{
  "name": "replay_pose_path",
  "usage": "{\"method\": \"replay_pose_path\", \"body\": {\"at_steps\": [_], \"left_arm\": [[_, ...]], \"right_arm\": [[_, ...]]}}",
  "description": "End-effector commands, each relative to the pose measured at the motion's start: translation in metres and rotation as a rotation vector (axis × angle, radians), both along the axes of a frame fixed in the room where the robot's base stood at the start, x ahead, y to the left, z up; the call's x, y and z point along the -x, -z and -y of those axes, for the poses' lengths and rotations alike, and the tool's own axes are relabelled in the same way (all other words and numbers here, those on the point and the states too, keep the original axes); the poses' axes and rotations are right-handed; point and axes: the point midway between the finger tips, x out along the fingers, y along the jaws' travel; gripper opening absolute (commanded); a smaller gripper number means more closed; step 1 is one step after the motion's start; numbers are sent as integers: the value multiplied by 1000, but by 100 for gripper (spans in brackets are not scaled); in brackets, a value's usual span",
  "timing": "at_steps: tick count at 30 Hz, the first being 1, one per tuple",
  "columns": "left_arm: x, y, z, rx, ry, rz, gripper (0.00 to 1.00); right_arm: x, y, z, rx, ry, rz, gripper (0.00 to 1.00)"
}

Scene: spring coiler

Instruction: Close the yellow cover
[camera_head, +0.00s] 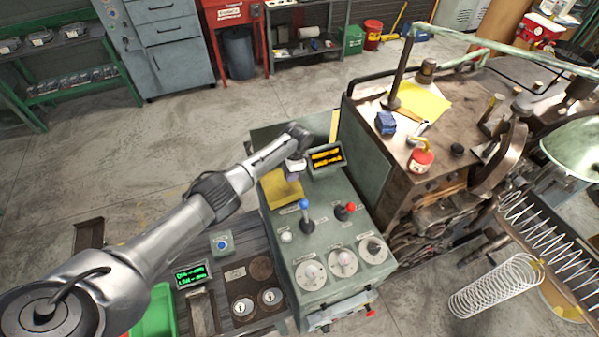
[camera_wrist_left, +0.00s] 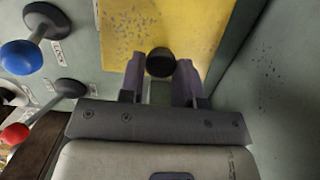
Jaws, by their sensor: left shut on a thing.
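The yellow cover (camera_head: 277,193) is a flat, scuffed yellow plate near the back left of the green-grey control console. My left gripper (camera_head: 292,177) reaches over the cover. In the left wrist view the yellow cover (camera_wrist_left: 185,28) fills the top middle. A round black knob (camera_wrist_left: 160,62) sits at the cover's near edge, between the fingertips of my left gripper (camera_wrist_left: 160,75), which is shut on it. I cannot tell how far the cover is tilted. The gripper hides part of it. My right gripper is not in view.
A blue-knobbed lever (camera_head: 305,206) and a red knob (camera_head: 351,207) rise from the console in front. The bulky machine (camera_head: 378,150) stands to the right. Open floor (camera_head: 90,150) lies left.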

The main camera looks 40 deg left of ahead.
Motion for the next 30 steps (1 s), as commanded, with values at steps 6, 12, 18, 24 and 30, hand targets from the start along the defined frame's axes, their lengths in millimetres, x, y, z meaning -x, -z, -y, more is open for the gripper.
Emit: {"method": "replay_pose_path", "body": {"at_steps": [6,12,18,24,30], "left_arm": [[3,3,-5,-6,-8,-11,0],[3,3,-5,-6,-8,-11,0],[3,3,-5,-5,-8,-12,42],[3,2,-4,-5,-8,-12,56],[2,1,-4,-6,-8,-11,56]], "right_arm": [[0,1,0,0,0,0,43],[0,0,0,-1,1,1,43],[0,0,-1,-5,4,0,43],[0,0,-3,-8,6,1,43],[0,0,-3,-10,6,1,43]]}}
